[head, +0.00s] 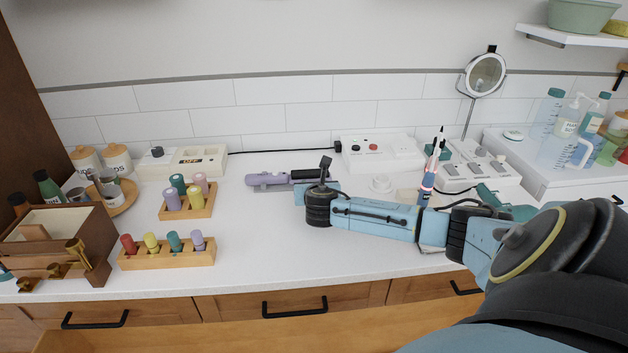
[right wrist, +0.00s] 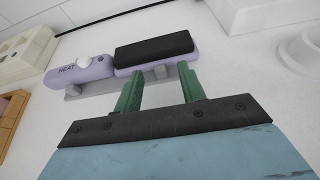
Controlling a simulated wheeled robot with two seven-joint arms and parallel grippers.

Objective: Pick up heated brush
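The heated brush (head: 267,179) lies on the white counter near the wall. It has a lavender body marked "HEAT" with a pale knob and a thick black section, clearest in the right wrist view (right wrist: 155,48). It rests across a grey stand (right wrist: 90,90). My right gripper (right wrist: 158,75) is open and empty. Its two green fingers are apart and point at the black section, with the tips close to its near side. I cannot tell whether they touch it. In the head view my right arm hides the fingers. My left gripper is not in view.
Wooden holders (head: 187,207) (head: 168,256) with coloured pegs and a brown box (head: 55,245) stand left. A white switch unit (head: 382,152) stands behind, with a cable along the wall. A small white cup (head: 381,184) sits right of the brush. The counter's front middle is clear.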

